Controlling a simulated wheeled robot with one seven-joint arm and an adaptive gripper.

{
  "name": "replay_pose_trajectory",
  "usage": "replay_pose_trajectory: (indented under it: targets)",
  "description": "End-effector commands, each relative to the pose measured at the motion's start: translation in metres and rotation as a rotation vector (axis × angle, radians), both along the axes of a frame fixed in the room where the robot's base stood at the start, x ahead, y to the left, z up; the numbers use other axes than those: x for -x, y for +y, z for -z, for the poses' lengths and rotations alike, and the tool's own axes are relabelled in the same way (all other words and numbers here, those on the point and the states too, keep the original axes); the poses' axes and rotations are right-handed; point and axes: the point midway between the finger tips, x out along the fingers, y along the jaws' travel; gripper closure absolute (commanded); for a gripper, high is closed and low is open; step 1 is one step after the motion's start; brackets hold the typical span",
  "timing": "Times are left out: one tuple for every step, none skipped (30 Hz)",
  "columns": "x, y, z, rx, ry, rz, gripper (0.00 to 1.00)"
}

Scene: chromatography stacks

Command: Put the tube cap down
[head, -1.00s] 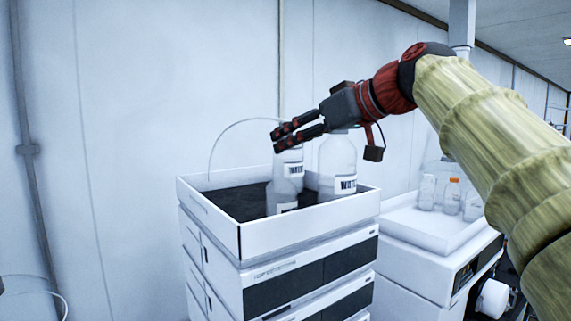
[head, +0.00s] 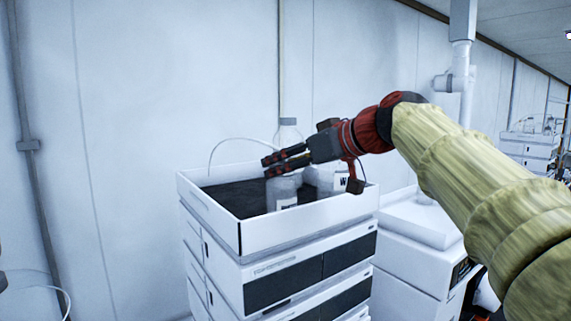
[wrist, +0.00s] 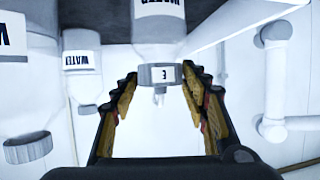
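The tube cap (wrist: 160,75) is grey with a pale lettered label and small fittings on top. In the wrist view, which is upside down, it lies between the tips of my gripper (wrist: 160,74), whose fingers close in on both sides of it. The cap lines up with the neck of a clear WATER bottle (wrist: 159,40); whether it is fully seated I cannot tell. In the head view my gripper (head: 266,166) is over the front bottle (head: 283,190) and hides its top. A thin white tube (head: 229,139) arches towards the fingertips.
The bottles stand in a white-walled tray (head: 290,231) on the instrument stack. A second white unit (head: 419,222) is to the right. The tray's left part is clear.

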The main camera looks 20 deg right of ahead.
Motion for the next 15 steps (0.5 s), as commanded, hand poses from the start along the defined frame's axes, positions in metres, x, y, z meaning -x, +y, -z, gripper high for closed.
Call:
replay_pose_trajectory:
  targets:
    - [0.0002, 0.0000, -0.0005, 0.000, -0.001, 0.000, 0.50]
    - [0.0002, 0.0000, -0.0005, 0.000, -0.001, 0.000, 0.48]
    - [0.0001, 0.0001, -0.0006, 0.000, -0.001, 0.000, 0.46]
    - [0.0001, 0.0001, -0.0006, 0.000, -0.001, 0.000, 0.44]
    - [0.0002, 0.0000, -0.0006, 0.000, -0.001, 0.000, 0.43]
    - [0.0001, 0.0001, -0.0007, 0.000, -0.001, 0.000, 0.42]
    - [0.0002, 0.0000, -0.0007, 0.000, -0.001, 0.000, 0.42]
    - [0.0002, 0.0000, -0.0007, 0.000, -0.001, 0.000, 0.42]
    - [0.0001, 0.0000, -0.0008, 0.000, -0.001, 0.000, 0.42]
    - [0.0001, 0.0000, -0.0008, 0.000, -0.001, 0.000, 0.42]
    - [0.0002, 0.0001, -0.0009, 0.000, -0.001, 0.000, 0.42]
    - [0.0002, 0.0001, -0.0009, 0.000, -0.001, 0.000, 0.42]
    - [0.0002, 0.0001, -0.0009, 0.000, -0.001, 0.000, 0.42]
    - [0.0003, 0.0001, -0.0008, 0.000, -0.001, 0.000, 0.42]
    - [0.0003, 0.0001, -0.0004, 0.000, -0.001, 0.000, 0.42]
